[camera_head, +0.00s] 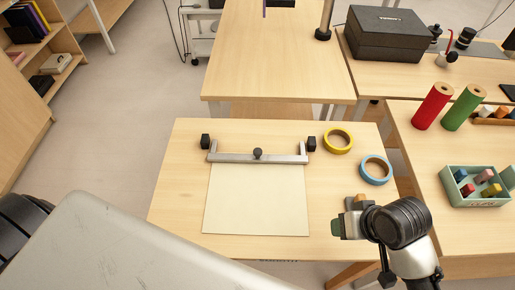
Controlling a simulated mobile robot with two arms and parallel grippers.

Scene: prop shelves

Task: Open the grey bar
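The grey bar (232,157) lies across the far end of a pale flat sheet or board (256,200) on the light wooden table. It has a black knob (257,153) at its middle and short upturned ends. My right gripper (346,217) is near the table's right front corner, to the right of the board and apart from the bar. Whether its fingers are open is unclear from this angle. My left gripper is not in view; a large grey part of mine covers the lower left.
A yellow tape ring (338,141) and a blue tape ring (376,170) lie right of the bar. A green tray (477,199) of coloured blocks, red roll (433,106) and green roll (463,108) are on the right table. The table left of the board is clear.

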